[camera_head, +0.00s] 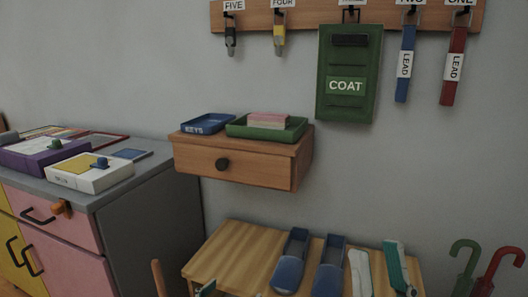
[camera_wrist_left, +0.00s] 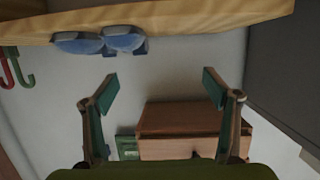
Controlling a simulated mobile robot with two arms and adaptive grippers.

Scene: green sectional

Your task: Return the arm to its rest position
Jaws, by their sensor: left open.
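My left gripper (camera_wrist_left: 160,92) is open in the left wrist view. Its two green-padded fingers stand wide apart with nothing between them. In the head view only its fingertips (camera_head: 181,284) seem to show at the bottom edge, left of the wooden bench (camera_head: 228,252). My right gripper (camera_head: 378,270) appears at the bottom of the head view, in front of the bench's right part. Its two pale and teal fingers are apart, with nothing seen between them. The rest of both arms is out of view.
Two blue slippers (camera_head: 291,262) lie on the bench. A wooden wall drawer (camera_head: 235,168) carries blue (camera_head: 208,124) and green (camera_head: 287,131) trays. A cabinet (camera_head: 150,190) stands left. Green (camera_head: 463,258) and red (camera_head: 505,262) hooked handles show right. A key rack (camera_head: 330,14) hangs above.

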